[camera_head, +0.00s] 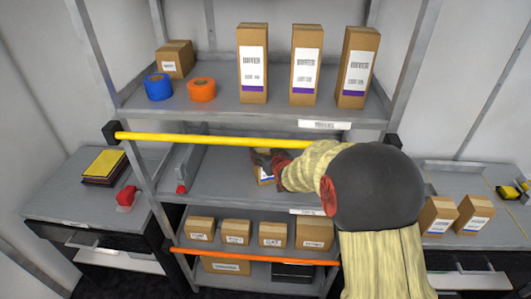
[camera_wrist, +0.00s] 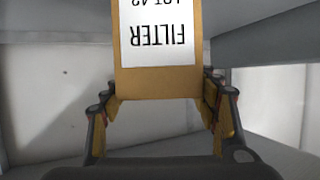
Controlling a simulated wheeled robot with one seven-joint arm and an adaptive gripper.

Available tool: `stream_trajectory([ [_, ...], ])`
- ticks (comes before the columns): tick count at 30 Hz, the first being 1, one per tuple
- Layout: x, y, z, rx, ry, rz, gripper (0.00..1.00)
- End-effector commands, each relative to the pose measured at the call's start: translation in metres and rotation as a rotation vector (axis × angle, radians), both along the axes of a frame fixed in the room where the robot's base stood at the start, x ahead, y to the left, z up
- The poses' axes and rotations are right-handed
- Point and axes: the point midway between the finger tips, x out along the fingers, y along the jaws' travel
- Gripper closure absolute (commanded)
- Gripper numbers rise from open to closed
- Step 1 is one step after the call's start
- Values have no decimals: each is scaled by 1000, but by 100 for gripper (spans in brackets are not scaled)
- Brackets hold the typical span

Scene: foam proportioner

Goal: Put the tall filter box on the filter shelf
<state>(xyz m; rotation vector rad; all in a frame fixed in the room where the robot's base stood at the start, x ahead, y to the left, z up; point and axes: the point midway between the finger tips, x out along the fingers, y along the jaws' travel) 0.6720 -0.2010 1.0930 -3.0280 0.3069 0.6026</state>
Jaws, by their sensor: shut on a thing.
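The tall filter box (camera_wrist: 157,80) is brown card with a white label reading FILTER, upside down in the wrist view. My gripper (camera_wrist: 160,98) is shut on it, with a finger on each side. I cannot tell whether the box touches the shelf. The middle shelf's edge label (camera_head: 308,211) is too blurred to read.
A yellow bar (camera_head: 215,140) crosses in front, above the middle shelf; an orange bar (camera_head: 245,256) crosses lower. The top shelf (camera_head: 205,110) holds tall boxes (camera_head: 252,85) and tape rolls (camera_head: 158,87). A grey object with a red end (camera_head: 182,185) stands left on the middle shelf.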

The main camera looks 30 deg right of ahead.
Motion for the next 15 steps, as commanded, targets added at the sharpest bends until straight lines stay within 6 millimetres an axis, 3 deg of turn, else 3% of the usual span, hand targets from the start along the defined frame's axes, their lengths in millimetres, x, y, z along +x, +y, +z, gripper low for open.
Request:
stream_trajectory([
  [4, 0, 0, -4, 0, -1, 0, 84],
  [5, 0, 0, -4, 0, 1, 0, 39],
  [15, 0, 0, -3, 0, 0, 0, 22],
])
